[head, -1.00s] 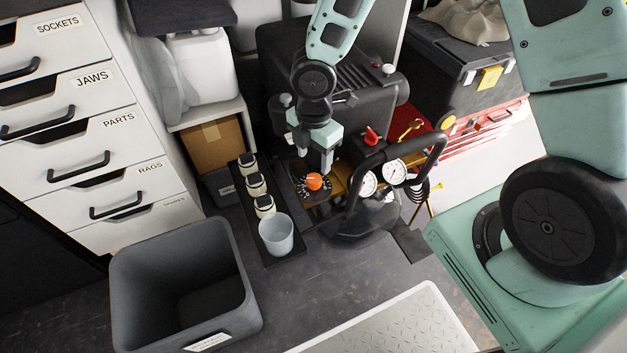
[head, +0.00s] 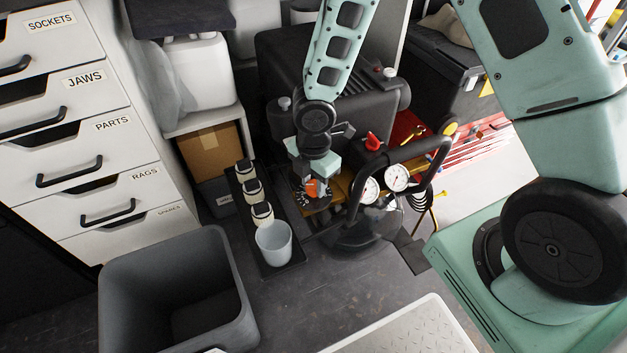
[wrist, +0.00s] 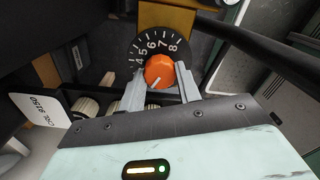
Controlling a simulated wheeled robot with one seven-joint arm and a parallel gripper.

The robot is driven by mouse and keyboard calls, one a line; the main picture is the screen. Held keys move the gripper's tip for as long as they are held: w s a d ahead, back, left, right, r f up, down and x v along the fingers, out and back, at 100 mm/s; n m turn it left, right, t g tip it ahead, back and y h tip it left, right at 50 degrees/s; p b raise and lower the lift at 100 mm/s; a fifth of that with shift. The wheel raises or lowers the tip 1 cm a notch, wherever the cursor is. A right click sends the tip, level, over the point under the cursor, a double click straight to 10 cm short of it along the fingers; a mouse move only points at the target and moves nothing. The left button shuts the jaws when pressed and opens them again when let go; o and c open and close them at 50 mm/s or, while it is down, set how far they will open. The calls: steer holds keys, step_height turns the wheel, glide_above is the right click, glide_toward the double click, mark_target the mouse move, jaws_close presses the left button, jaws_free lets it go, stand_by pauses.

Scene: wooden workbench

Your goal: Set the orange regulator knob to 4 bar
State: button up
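The orange regulator knob (wrist: 160,70) sits on a round black dial (wrist: 159,44) with white numerals. The 4 to 8 show in the wrist view; lower numerals are hidden behind the fingers. A white pointer line on the knob points down and left in that view, below the 4. My gripper (wrist: 160,76) is down at the knob, one finger on each side, with narrow gaps seeming to show beside it; firm contact is not visible. In the head view the knob (head: 312,188) is partly covered by my gripper (head: 314,182).
Two pressure gauges (head: 397,178) and a black tube handle (head: 424,146) stand right of the dial. A red knob (head: 372,142) is behind. A dark tray (head: 279,271) with several capped jars and a cup (head: 273,243) lies left. A grey bin (head: 130,300) stands in front.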

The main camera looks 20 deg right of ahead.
mark_target(314, 185)
steer(key=shift+m, duration=0.4)
steer(key=m, duration=0.5)
steer(key=shift+m+p, duration=0.3)
steer(key=shift+p, duration=0.05)
steer(key=m+p, duration=0.1)
steer(key=m, duration=0.5)
steer(key=shift+w+p, duration=0.1)
steer(key=shift+p, duration=0.2)
steer(key=o, duration=1)
steer(key=shift+c, duration=0.2)
steer(key=shift+r, duration=0.1)
step_height(314, 185, up, 17)
steer(key=p, duration=0.5)
steer(key=shift+r, duration=0.15)
